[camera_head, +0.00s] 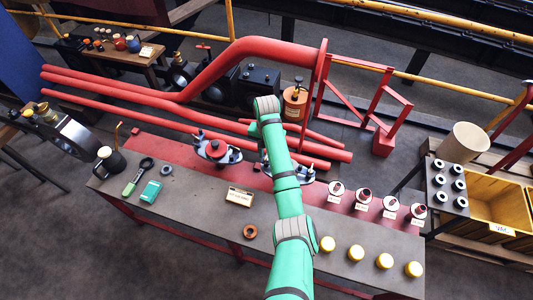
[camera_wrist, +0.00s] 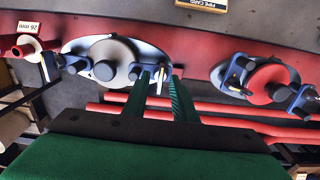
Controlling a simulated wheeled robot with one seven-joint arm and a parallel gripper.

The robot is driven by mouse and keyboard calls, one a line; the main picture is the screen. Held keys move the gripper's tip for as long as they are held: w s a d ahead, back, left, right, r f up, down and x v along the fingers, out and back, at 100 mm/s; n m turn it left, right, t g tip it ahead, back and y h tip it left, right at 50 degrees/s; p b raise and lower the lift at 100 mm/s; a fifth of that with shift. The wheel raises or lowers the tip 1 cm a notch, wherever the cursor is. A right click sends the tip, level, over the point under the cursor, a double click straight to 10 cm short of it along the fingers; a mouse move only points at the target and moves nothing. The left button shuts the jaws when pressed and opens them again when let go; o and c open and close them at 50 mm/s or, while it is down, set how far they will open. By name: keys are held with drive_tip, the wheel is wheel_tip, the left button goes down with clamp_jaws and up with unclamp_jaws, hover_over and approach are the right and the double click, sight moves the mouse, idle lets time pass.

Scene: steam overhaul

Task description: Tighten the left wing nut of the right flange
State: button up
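The right flange, a grey oval plate with a round grey centre, lies on the bench at the left of the wrist view (camera_wrist: 112,52); blue clamps sit at both ends. In the head view my arm covers part of it, and its blue-grey edge (camera_head: 303,174) shows. Its left clamp, with a dark knob (camera_wrist: 136,72), is on the picture's right in the wrist view. My gripper (camera_wrist: 160,84) is open, its two green fingers apart at this clamp. A small pale piece shows between the fingertips; contact cannot be told.
The left flange (camera_head: 216,150) with a red centre lies beside it, also in the wrist view (camera_wrist: 268,84). Red pipes (camera_head: 130,110) run behind the bench. A pipe card (camera_head: 239,196), yellow-topped cylinders (camera_head: 356,253) and labelled red fittings (camera_head: 364,195) stand on the bench (camera_head: 205,210).

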wheel_tip(320, 180, up, 7)
drive_tip(key=shift+w+r, duration=0.15)
drive_tip(key=shift+d+r, duration=0.1)
drive_tip(key=shift+r, duration=1.6)
drive_tip(key=shift+a, duration=0.2)
